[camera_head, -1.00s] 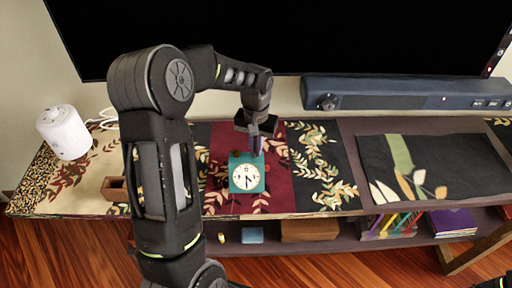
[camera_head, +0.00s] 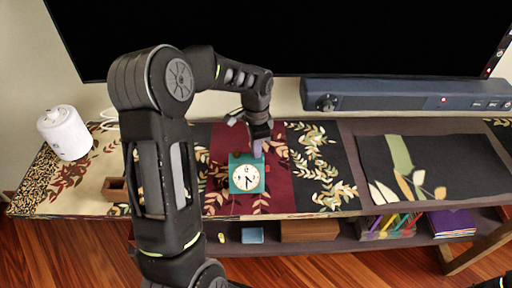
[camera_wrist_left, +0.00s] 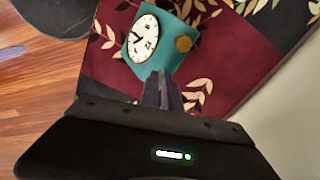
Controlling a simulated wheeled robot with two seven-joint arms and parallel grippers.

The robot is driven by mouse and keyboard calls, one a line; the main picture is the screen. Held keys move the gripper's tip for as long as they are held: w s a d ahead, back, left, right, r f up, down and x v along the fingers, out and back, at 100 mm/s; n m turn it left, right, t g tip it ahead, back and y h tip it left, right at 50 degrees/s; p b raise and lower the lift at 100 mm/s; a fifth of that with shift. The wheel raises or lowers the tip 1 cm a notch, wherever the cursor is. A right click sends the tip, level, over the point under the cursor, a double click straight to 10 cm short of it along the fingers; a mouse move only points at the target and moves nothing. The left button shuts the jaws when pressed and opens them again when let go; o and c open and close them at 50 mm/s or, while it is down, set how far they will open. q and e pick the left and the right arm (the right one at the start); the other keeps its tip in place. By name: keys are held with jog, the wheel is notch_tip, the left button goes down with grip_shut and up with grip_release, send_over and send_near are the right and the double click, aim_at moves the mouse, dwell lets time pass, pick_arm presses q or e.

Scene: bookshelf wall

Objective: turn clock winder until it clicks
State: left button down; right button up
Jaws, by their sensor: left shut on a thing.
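The teal clock (camera_head: 236,186) with a white round face stands upright on the dark red runner. In the left wrist view, the clock (camera_wrist_left: 166,58) shows its face and a gold knob (camera_wrist_left: 183,43) on another side. My left gripper (camera_head: 257,149) reaches down from behind to the clock's back upper edge. In the left wrist view, its purple-grey fingertips (camera_wrist_left: 162,90) are close together against the clock, shut on the winder, which the fingers hide.
A black screen and a dark soundbar (camera_head: 405,94) stand behind the shelf top. A white cylinder (camera_head: 65,132) and a small brown box (camera_head: 115,189) are at left. A dark leaf-patterned mat (camera_head: 440,166) lies flat at right.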

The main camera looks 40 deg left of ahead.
pick_arm(q)
jog(key=m, duration=0.5)
jog(key=shift+r+m+p, duration=0.1)
jog(key=shift+m+p, duration=0.3)
jog(key=m+p, duration=0.1)
jog(key=m, duration=0.3)
jog(key=shift+m, duration=0.4)
jog(key=c, duration=1.6)
grip_release()
jog(key=shift+o, duration=0.2)
jog(key=shift+r+b, duration=0.3)
jog(key=shift+r, duration=3.55)
